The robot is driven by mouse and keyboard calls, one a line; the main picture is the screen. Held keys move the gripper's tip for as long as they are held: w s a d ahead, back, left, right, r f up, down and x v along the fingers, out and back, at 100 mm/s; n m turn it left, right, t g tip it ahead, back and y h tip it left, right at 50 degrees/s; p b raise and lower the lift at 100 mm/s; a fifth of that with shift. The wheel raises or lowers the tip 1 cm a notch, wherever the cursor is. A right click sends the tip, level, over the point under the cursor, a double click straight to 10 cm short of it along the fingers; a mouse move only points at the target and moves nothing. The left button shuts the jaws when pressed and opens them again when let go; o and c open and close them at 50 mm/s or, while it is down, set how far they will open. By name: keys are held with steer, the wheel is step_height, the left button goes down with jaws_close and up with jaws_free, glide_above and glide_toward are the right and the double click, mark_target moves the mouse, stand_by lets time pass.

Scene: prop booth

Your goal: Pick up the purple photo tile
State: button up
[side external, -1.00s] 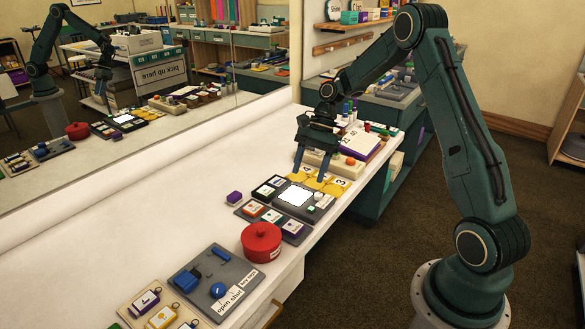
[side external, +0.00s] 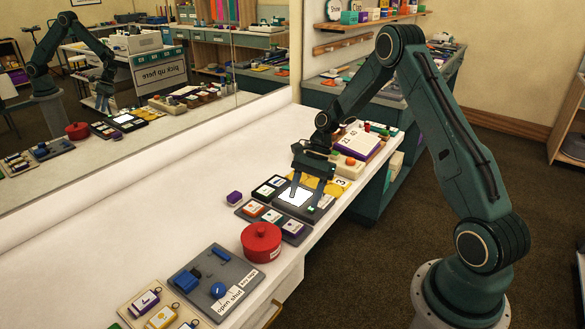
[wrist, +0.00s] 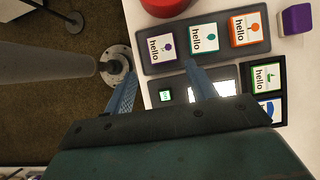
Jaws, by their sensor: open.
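The purple photo tile (side external: 293,227) is a white tile with a purple picture. It lies at the right end of a dark tray (side external: 240,210), beside a teal tile (side external: 272,216) and an orange tile (side external: 251,208). In the wrist view, the purple tile (wrist: 161,47) is at the left of the row, with "hello" printed on it. My gripper (side external: 305,204) is open and empty, pointing down over the lit white pad (side external: 291,193), beyond the tray. In the wrist view, its fingertips (wrist: 161,72) are apart, just below the purple tile in the picture.
A red lidded pot (side external: 261,238) stands close by the tray. A purple block (side external: 234,198) sits left of it. More framed tiles (side external: 265,190) lie beside the pad. The white table (side external: 150,210) is clear on the left, along the mirror.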

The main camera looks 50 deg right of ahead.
mark_target(293, 226)
steer(key=shift+x, duration=1.35)
steer(key=shift+x, duration=2.6)
steer(key=shift+w+d, duration=0.1)
steer(key=shift+w, duration=0.05)
steer(key=c, duration=0.8)
steer(key=shift+o, duration=0.2)
steer(key=shift+r, duration=0.1)
step_height(293, 226, up, 20)
